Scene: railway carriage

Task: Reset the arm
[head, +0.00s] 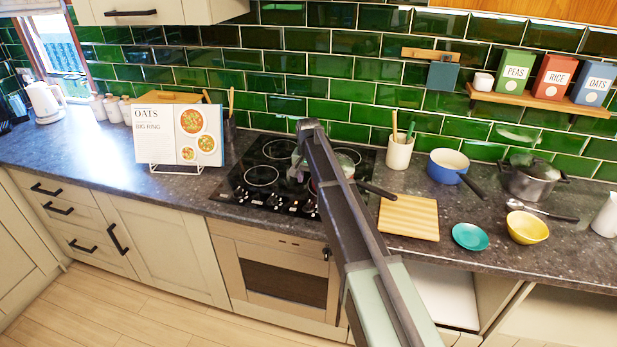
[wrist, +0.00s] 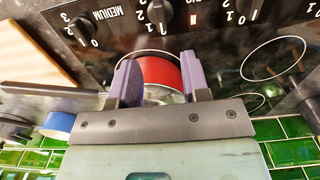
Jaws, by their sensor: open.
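My arm reaches from the bottom of the head view up over the black hob (head: 262,165). My gripper (head: 298,168) is at its end, pointing down over the hob and partly hidden by the arm. In the wrist view my gripper (wrist: 158,72) has its two purple-grey fingers apart. A red pan (wrist: 160,74) shows in the space between and beyond the fingers; I cannot tell if they touch it. In the head view the pan (head: 347,160) is on the right of the hob, mostly hidden behind my arm, with its dark handle (head: 376,189) pointing right.
A cookbook (head: 180,135) on a stand is left of the hob. A wooden board (head: 409,216), utensil pot (head: 399,152), blue pan (head: 447,163), grey pot (head: 530,180), teal dish (head: 470,236) and yellow bowl (head: 526,227) are to the right.

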